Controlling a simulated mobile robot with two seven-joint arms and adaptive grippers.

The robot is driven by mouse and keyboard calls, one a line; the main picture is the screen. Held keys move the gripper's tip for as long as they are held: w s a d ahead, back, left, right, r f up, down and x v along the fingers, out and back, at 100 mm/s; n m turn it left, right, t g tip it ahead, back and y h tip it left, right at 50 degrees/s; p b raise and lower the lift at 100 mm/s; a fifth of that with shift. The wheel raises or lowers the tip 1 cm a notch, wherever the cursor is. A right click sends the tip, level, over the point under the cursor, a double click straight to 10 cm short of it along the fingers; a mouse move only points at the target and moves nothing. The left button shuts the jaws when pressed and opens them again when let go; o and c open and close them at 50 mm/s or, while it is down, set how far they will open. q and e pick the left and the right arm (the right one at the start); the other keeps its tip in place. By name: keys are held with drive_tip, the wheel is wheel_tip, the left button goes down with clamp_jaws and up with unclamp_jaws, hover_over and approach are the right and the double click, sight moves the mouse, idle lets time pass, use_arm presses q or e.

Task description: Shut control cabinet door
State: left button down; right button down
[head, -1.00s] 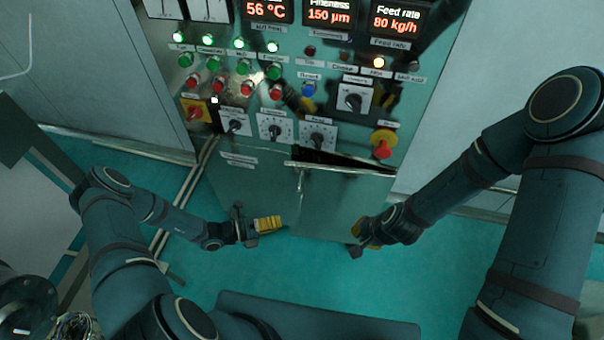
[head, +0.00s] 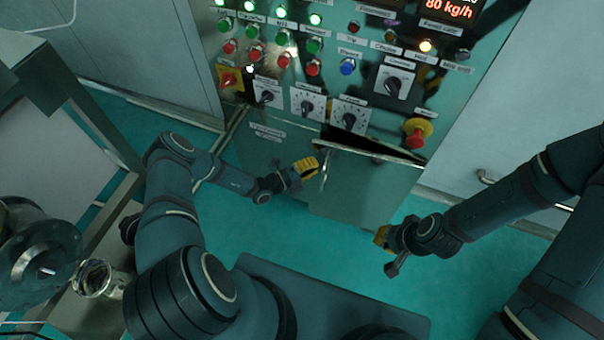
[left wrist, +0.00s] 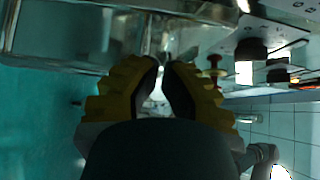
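The control cabinet (head: 265,150) stands at the top middle of the head view. Its green lower door (head: 365,185) is ajar, with a dark gap along its top edge. A metal handle (head: 325,168) is near the door's left edge. My left gripper (head: 316,163) is at the handle, its yellow fingers close together; whether they touch it is unclear. In the left wrist view the fingertips (left wrist: 162,66) nearly meet in front of shiny metal. My right gripper (head: 379,236) is low, to the right, in front of the door and apart from it; its finger opening is hard to see.
Buttons, knobs and a red emergency stop (head: 416,134) sit on the panel above the door. A metal frame table (head: 75,85) and a glass jar (head: 98,280) are at the left. Green floor (head: 330,245) lies clear in front of the cabinet.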

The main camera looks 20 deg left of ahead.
sight(312, 153)
use_arm(q)
drive_tip(key=shift+w+a, duration=0.1)
drive_tip(key=shift+w, duration=1.15)
drive_tip(key=shift+w+a+f+b, duration=0.1)
drive_tip(key=shift+w+b, duration=0.4)
drive_tip(key=shift+b, duration=0.2)
drive_tip(key=w+b, duration=0.2)
drive_tip(key=w, duration=0.1)
drive_tip(key=shift+a+f+b, duration=0.1)
drive_tip(key=shift+a+b, duration=0.05)
drive_tip(key=shift+b, duration=0.15)
drive_tip(key=shift+w, duration=0.2)
drive_tip(key=shift+w+r, duration=0.1)
drive_tip(key=shift+r, duration=0.25)
drive_tip(key=shift+a, duration=0.1)
